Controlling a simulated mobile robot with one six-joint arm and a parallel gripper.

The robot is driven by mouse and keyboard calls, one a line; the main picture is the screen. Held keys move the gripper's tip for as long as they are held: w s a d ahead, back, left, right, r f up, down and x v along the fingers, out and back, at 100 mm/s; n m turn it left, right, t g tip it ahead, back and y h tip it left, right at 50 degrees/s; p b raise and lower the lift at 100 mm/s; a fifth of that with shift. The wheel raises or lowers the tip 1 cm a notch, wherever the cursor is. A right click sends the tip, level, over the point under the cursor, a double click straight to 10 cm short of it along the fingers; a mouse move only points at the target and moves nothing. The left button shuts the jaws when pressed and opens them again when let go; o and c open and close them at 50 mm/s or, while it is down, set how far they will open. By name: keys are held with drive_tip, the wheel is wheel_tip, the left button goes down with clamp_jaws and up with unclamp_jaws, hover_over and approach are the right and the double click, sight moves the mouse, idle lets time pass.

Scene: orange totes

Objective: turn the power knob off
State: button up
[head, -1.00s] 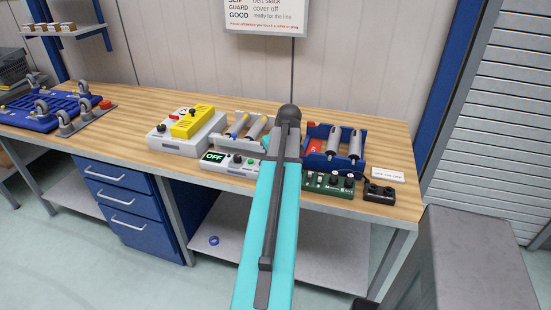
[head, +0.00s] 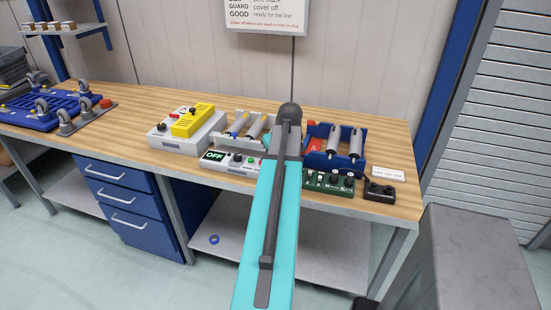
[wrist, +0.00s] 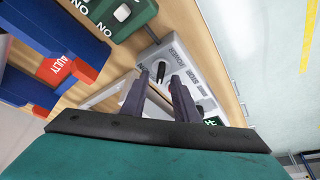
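The power knob (wrist: 161,71) is black on a white round base, on a light grey control box (wrist: 190,68) marked POWER in the wrist view. My gripper (wrist: 164,80) has its two dark fingers apart, with a gap between them. The knob shows between and just beyond the fingertips; I cannot tell whether they touch it. In the head view the box (head: 205,165) bears a display (head: 214,156) reading OFF in green, and a few buttons. My arm hides the knob and gripper there.
A green switch panel (head: 325,182) and blue roller unit (head: 322,158) stand right of my arm. A small black box (head: 379,192) sits near the bench edge. A grey unit with a yellow block (head: 193,121) stands left. Bare wooden bench (head: 130,112) lies further left.

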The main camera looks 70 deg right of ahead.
drive_tip(key=b+v, duration=0.2)
drive_tip(key=v, duration=1.1)
drive_tip(key=shift+a+r, duration=0.15)
drive_tip(key=shift+r, duration=0.05)
drive_tip(key=shift+s, duration=0.1)
idle(0.5)
